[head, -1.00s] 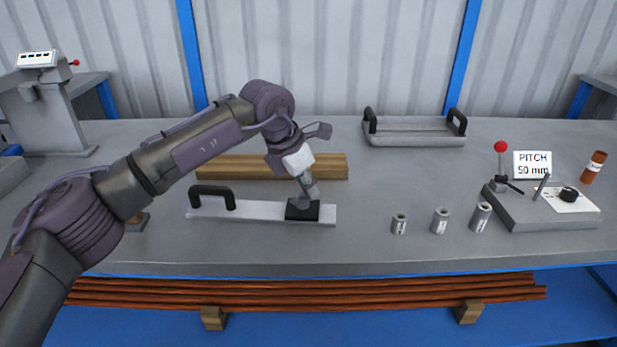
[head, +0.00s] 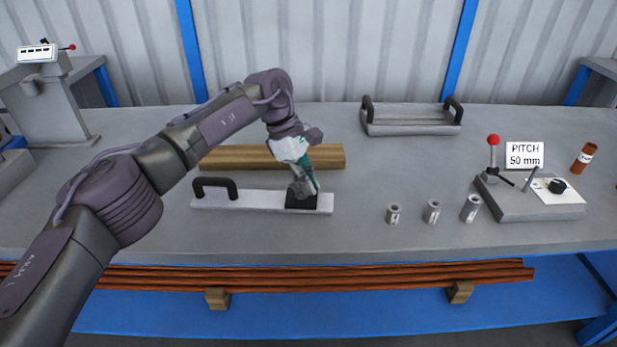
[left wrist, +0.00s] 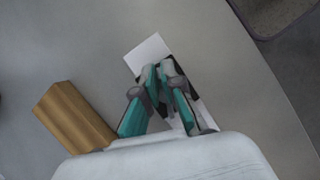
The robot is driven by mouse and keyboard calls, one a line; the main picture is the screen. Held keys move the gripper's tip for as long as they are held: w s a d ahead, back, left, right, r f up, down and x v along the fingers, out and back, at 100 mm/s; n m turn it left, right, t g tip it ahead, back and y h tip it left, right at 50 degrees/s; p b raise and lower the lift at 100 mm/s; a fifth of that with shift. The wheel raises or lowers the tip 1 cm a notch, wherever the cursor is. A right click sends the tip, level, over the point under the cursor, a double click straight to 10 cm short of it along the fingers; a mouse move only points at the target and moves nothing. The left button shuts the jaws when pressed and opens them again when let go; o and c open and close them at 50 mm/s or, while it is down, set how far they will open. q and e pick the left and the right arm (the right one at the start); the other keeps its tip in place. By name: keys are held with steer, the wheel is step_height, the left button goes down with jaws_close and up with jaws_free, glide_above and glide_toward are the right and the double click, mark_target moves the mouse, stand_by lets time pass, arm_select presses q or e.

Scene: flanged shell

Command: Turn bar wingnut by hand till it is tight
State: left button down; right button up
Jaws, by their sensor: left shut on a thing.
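A flat pale metal bar (head: 255,201) lies on the bench with a black arched handle (head: 215,184) at its left end and a black block (head: 302,202) near its right end. My left gripper (head: 303,191) points down at the black block, its fingers shut close together on something small there. The wingnut itself is hidden by the fingers, so I cannot see how it sits. In the left wrist view, the teal-sided fingers (left wrist: 162,74) converge over the dark block, and the pale end of the bar (left wrist: 147,54) shows beyond them. My right gripper is not in view.
A wooden beam (head: 240,158) lies close behind the bar. To the right stand small metal cylinders (head: 433,211) and a grey fixture (head: 530,206) with a red-knobbed lever and a "PITCH 50 mm" sign (head: 525,155). A handled tray (head: 411,128) is at the back. The bench front is clear.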

arm_select(q)
steer(key=m+g, duration=0.1)
steer(key=m, duration=0.2)
steer(key=shift+s+r+y, duration=0.1)
steer(key=shift+s+y, duration=0.05)
steer(key=shift+y, duration=0.15)
steer(key=shift+a+m+y, duration=0.1)
steer(key=shift+m+y, duration=0.2)
steer(key=shift+m, duration=0.6)
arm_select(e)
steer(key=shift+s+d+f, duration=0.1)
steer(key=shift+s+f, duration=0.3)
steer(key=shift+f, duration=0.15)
arm_select(q)
steer(key=shift+g, duration=0.4)
steer(key=c, duration=1.3)
jaws_free()
steer(key=shift+s, duration=0.1)
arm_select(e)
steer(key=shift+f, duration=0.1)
arm_select(q)
steer(key=shift+a, duration=0.1)
